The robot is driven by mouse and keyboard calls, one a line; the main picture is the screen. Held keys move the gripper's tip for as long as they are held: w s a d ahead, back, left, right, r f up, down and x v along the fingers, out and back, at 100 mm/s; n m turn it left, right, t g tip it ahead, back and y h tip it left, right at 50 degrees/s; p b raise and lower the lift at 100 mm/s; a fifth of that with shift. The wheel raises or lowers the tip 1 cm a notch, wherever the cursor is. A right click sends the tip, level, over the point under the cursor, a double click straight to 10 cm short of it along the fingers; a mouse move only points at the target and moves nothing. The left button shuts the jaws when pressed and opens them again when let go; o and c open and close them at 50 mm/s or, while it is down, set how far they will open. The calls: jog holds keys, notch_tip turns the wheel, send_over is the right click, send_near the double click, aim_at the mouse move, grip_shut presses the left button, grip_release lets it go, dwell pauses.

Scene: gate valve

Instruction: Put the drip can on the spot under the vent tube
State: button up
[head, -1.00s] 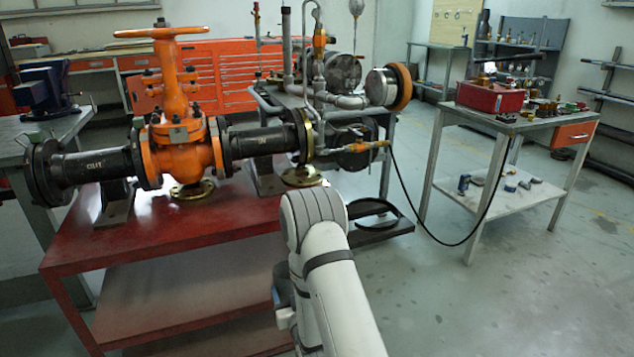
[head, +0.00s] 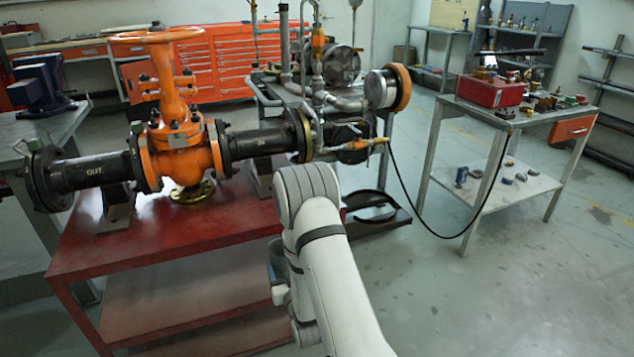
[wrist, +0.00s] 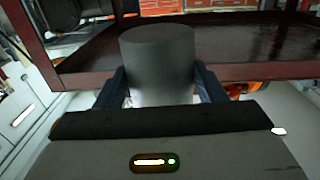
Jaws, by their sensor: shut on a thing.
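In the wrist view my gripper (wrist: 160,84) is shut on a dark grey cylinder, which I take for the drip can (wrist: 157,60). It stands upright between the two dark fingers, its flat top facing up, and its lower part is pale. Thin pipes (head: 317,45) rise at the right end of the valve line; I cannot tell which one is the vent tube. The spot under it cannot be made out.
The orange gate valve (head: 180,140) and black flanged pipes stand on the red table (head: 190,240). A black tray (head: 375,222) sits at its right. A black hose (head: 440,238) hangs toward the right workbench (head: 535,122). The floor between is open.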

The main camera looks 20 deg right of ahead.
jog(key=w+d+r, duration=0.2)
jog(key=d+r, duration=0.7)
jog(key=r, duration=0.2)
jog(key=w+d+r, duration=0.1)
jog(key=d+r, duration=0.7)
jog(key=r, duration=0.3)
jog(key=shift+w+d+y+p, duration=0.3)
jog(key=shift+w+d+p, duration=0.1)
jog(key=shift+p, duration=0.05)
